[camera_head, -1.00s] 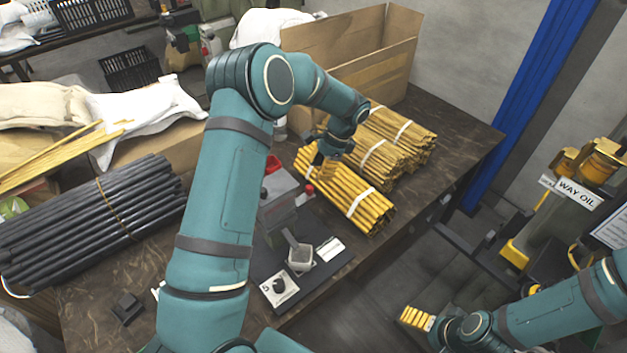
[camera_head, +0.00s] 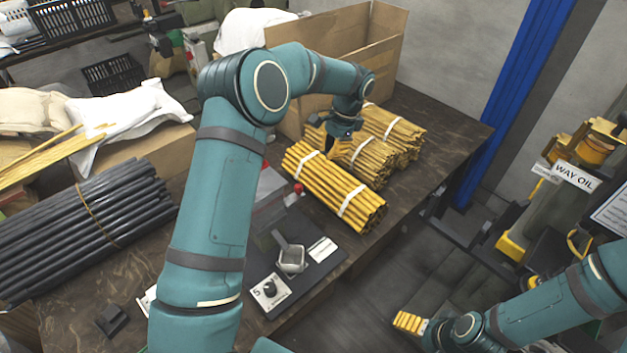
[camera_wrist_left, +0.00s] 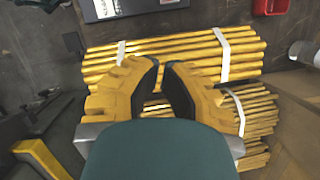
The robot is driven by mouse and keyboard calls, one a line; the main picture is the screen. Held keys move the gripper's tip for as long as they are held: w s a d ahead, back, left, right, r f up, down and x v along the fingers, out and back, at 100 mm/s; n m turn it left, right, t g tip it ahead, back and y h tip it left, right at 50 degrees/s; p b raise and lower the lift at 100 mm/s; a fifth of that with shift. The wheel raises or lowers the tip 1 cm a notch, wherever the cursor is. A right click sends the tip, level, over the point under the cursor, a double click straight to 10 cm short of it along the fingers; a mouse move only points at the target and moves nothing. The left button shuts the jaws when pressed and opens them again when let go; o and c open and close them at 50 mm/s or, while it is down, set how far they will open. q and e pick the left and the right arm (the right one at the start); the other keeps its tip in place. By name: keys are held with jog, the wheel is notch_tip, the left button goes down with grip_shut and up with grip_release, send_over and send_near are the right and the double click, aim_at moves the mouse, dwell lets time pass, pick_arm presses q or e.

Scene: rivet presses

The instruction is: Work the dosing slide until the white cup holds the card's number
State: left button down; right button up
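My left gripper (camera_head: 331,146) is over the yellow rod bundles, away from the cup. In the left wrist view its yellow fingers (camera_wrist_left: 164,75) are slightly apart with nothing between them. My right gripper (camera_head: 411,322) is low at right, its opening unclear.
White-banded yellow rod bundles (camera_head: 335,187) lie right of the doser, before an open cardboard box (camera_head: 385,60). Black rods (camera_head: 85,230) lie at left. A white label (camera_head: 322,249) lies beside the cup. A machine labelled WAY OIL (camera_head: 575,177) stands right, beyond the floor gap.

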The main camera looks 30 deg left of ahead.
aim_at(293, 195)
pick_arm(q)
jog(key=x, duration=0.3)
jog(key=b+x, duration=0.1)
jog(key=x, duration=0.2)
jog(key=w+d+b+x, duration=0.1)
jog(key=x, duration=0.2)
jog(key=shift+s+f, duration=0.1)
jog(key=shift+f, duration=0.3)
jog(key=s+a, duration=0.1)
jog(key=s+a+b, duration=0.1)
jog(key=s, duration=0.1)
jog(key=shift+s+a+f, duration=0.1)
jog(key=shift+a+f, duration=0.05)
jog(key=shift+a, duration=0.2)
pick_arm(e)
jog(key=f, duration=0.3)
jog(key=shift+w+f, duration=0.25)
jog(key=shift+f, duration=0.1)
pick_arm(q)
jog(key=shift+s, duration=0.1)
